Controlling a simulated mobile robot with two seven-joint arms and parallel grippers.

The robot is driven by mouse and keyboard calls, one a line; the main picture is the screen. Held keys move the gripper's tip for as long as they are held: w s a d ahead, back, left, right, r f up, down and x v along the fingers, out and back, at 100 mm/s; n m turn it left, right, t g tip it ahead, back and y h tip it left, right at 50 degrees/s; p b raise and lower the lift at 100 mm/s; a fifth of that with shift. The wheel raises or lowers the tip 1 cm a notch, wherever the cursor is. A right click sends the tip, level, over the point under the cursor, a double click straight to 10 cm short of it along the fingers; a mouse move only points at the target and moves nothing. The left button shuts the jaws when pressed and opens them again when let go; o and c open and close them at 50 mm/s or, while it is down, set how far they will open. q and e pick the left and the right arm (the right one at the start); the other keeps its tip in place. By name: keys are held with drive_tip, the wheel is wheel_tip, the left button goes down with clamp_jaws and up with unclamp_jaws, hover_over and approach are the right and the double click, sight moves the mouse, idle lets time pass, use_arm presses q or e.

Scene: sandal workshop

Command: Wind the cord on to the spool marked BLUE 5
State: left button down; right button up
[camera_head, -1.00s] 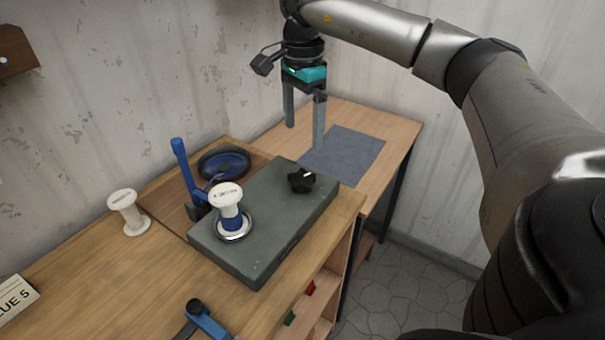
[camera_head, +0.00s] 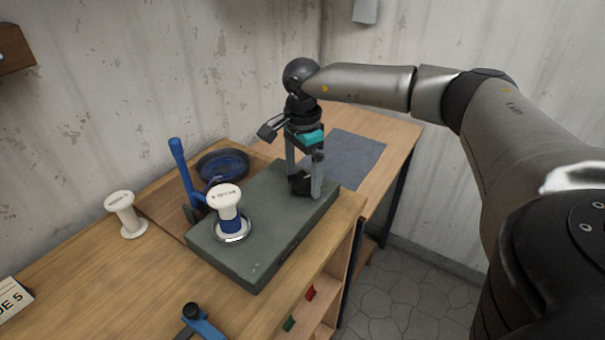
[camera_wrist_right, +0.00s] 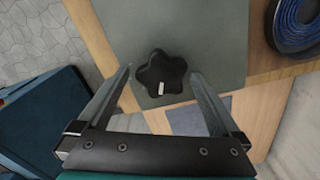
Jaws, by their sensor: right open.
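A white spool (camera_head: 224,196) with a blue band of cord (camera_head: 231,225) stands upright on the metal disc of a grey-green winder box (camera_head: 261,258); its label is too small to read surely. A black star-shaped knob (camera_head: 298,183) is on the box's far end and shows clearly in the wrist view (camera_wrist_right: 150,78). My right gripper (camera_head: 304,192) is open, its fingers on either side of the knob, with gaps visible in the wrist view. A blue cord coil (camera_head: 223,166) lies in a dark dish. My left gripper is out of view.
A blue upright lever (camera_head: 181,168) stands beside the spool. Another white spool (camera_head: 127,215) stands on the bench at left. A card ending in "5" (camera_head: 14,299) is at the left edge. A blue tool (camera_head: 205,324) is in front. A grey mat (camera_head: 345,157) lies behind.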

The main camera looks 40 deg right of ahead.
drive_tip(key=c, duration=1.2)
drive_tip(key=shift+c, duration=0.2)
drive_tip(key=shift+m, duration=0.3)
